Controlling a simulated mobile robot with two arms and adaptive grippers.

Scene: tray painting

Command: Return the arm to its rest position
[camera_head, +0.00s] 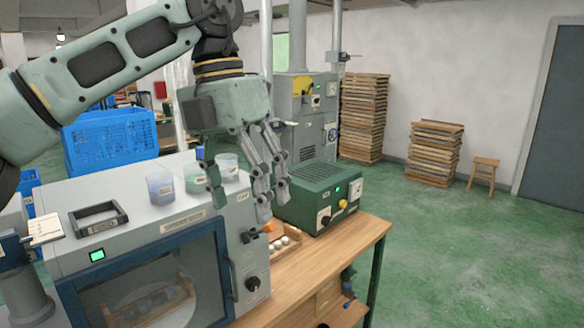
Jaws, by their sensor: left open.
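My left arm comes in from the upper left. Its gripper (246,190) points down over the right part of the grey cabinet's top (150,238), with its fingers spread and nothing between them. The fingers hang in front of several small cups. One is a blue-tinted cup (160,187), and a clear cup (228,167) stands partly behind the fingers. A greenish cup (193,178) is beside the gripper. I cannot tell whether the fingers touch the cabinet. My right gripper is not in view.
A green box with knobs (318,196) stands on the wooden bench (350,240), near a small tray of pale round items (286,243). Open green floor lies to the right.

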